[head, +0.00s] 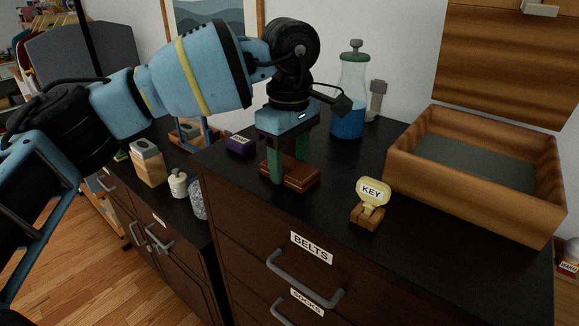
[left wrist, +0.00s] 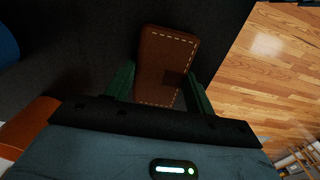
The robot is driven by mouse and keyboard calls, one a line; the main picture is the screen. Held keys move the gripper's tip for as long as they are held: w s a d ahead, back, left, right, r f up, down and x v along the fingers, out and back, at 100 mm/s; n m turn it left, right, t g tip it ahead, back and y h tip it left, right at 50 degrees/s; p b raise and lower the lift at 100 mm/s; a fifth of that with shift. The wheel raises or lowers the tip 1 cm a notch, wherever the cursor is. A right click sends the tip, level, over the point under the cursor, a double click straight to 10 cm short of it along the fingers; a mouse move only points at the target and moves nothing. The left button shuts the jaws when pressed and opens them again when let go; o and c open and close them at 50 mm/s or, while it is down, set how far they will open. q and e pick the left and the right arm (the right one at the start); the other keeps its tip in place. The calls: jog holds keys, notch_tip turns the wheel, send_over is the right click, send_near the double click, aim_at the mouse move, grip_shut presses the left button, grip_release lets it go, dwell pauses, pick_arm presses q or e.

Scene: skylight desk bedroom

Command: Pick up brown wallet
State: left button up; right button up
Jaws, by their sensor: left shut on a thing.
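The brown wallet (head: 291,176) lies on the black dresser top (head: 340,210) in the head view. It is a flat brown block with pale stitching, and the stitching shows clearly in the left wrist view (left wrist: 165,62). My left gripper (head: 288,172) points down over the wallet, its green fingers on either side of it. In the left wrist view the fingers (left wrist: 160,88) flank the wallet's near part, shut on it. The wallet looks level and at the dresser surface; I cannot tell whether any gap lies under it. My right gripper is not in view.
A yellow KEY tag on a wooden stand (head: 369,202) is right of the wallet. A large open wooden box (head: 470,205) stands further right. A blue-filled bottle (head: 349,100) is behind, and a small purple box (head: 240,145) is to the left. The dresser's front edge is close.

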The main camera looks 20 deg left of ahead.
aim_at(290, 165)
pick_arm(q)
jog(key=shift+r, duration=0.15)
jog(key=shift+r, duration=0.6)
notch_tip(290, 165, up, 2)
jog(key=shift+r, duration=0.1)
jog(key=s+d+r+b, duration=0.1)
jog(key=s+d, duration=0.8)
jog(key=s, duration=0.4)
jog(key=shift+s+r+b, duration=0.15)
jog(key=shift+b, duration=0.2)
